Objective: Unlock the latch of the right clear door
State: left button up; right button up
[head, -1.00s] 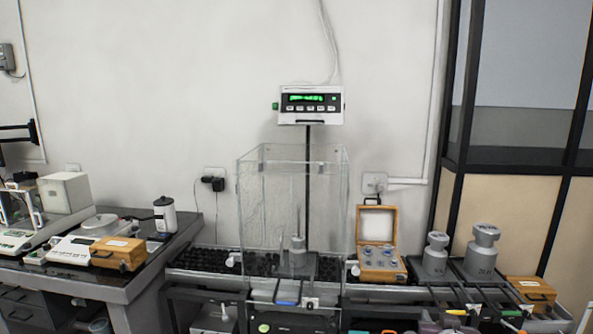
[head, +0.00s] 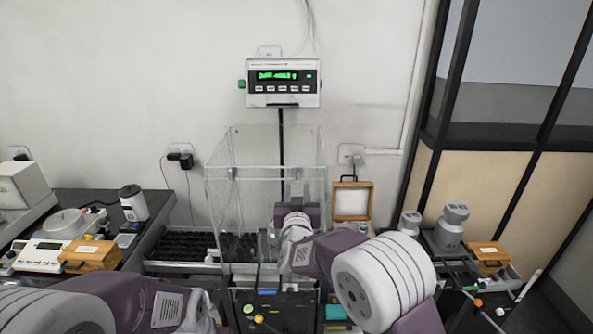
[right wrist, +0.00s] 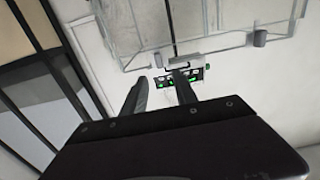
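A tall clear box (head: 222,195) stands at the middle of the bench below the green-lit display, and its upper edges show in the right wrist view (right wrist: 215,41). Small grey fittings sit on it, one at the right (head: 298,173); I cannot tell which is the latch. In the right wrist view a grey cylindrical knob (right wrist: 259,38) shows by the clear panels. My right gripper (right wrist: 160,92) is open and empty, its fingers apart, with no visible contact. In the head view my right arm hides the box's lower right. My left arm shows at lower left; its gripper is out of view.
The display unit (head: 282,82) stands on a pole behind the box. An open wooden case (head: 352,200) and grey weights (head: 452,226) stand to the right.

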aim_at(297, 174)
jog(key=w+p, duration=0.5)
jog(key=w, duration=0.1)
jog(key=shift+w+r+p, duration=0.2)
jog(key=shift+p, duration=0.2)
jog(key=shift+w+d+f, duration=0.1)
jog(key=shift+w, duration=0.55)
jog(key=shift+w+f, duration=0.15)
jog(key=shift+w, duration=0.1)
grip_shut()
